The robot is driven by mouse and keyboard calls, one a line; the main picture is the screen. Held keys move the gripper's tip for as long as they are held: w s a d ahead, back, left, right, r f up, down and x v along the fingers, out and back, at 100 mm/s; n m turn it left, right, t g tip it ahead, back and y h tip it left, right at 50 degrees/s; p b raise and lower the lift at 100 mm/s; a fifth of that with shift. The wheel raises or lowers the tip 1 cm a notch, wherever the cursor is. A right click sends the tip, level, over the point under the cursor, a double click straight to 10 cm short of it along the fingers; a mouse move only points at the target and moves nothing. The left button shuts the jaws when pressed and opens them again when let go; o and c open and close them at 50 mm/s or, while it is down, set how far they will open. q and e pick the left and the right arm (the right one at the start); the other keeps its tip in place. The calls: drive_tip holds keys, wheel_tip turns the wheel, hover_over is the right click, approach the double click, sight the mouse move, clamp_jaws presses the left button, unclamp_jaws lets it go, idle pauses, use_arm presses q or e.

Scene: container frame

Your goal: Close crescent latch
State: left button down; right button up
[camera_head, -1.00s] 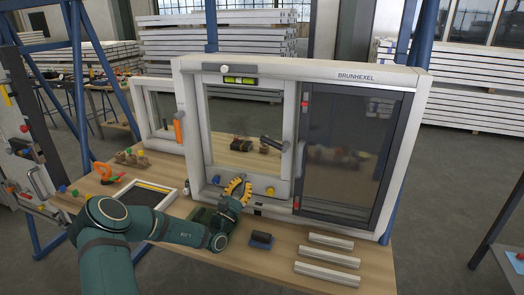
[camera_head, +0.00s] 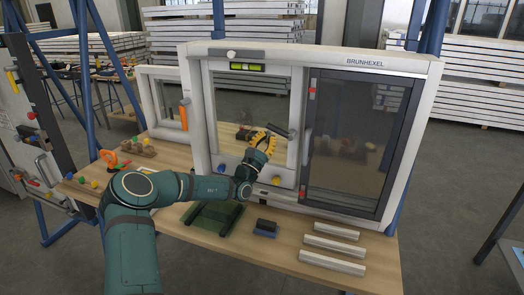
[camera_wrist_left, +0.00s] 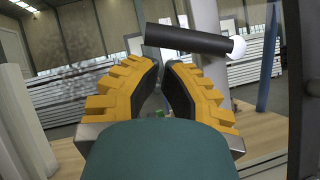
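The latch handle (camera_head: 278,131) is a dark bar on the right stile of the light window sash. In the left wrist view it is a black rod (camera_wrist_left: 188,39) with a pale round end, lying across the picture beyond the fingertips. My left gripper (camera_head: 267,141) has yellow, toothed-looking fingers and is just below and left of the handle. In the left wrist view my fingertips (camera_wrist_left: 160,66) have a narrow gap with nothing between them. They look apart from the rod. My right gripper is in neither view.
The white window frame (camera_head: 421,90) stands on a wooden bench, with a dark screen panel (camera_head: 345,145) on its right. A dark block (camera_head: 266,227), pale profiles (camera_head: 333,262) and a green support (camera_head: 213,217) lie in front. An orange handle (camera_head: 184,117) is at left.

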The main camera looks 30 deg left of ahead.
use_arm(q)
drive_tip(key=shift+w+r, duration=0.1)
drive_tip(key=shift+r, duration=0.2)
drive_tip(key=shift+r+m+h+p, duration=0.3)
drive_tip(key=shift+m+h+p, duration=0.15)
drive_tip(key=shift+m+h, duration=0.2)
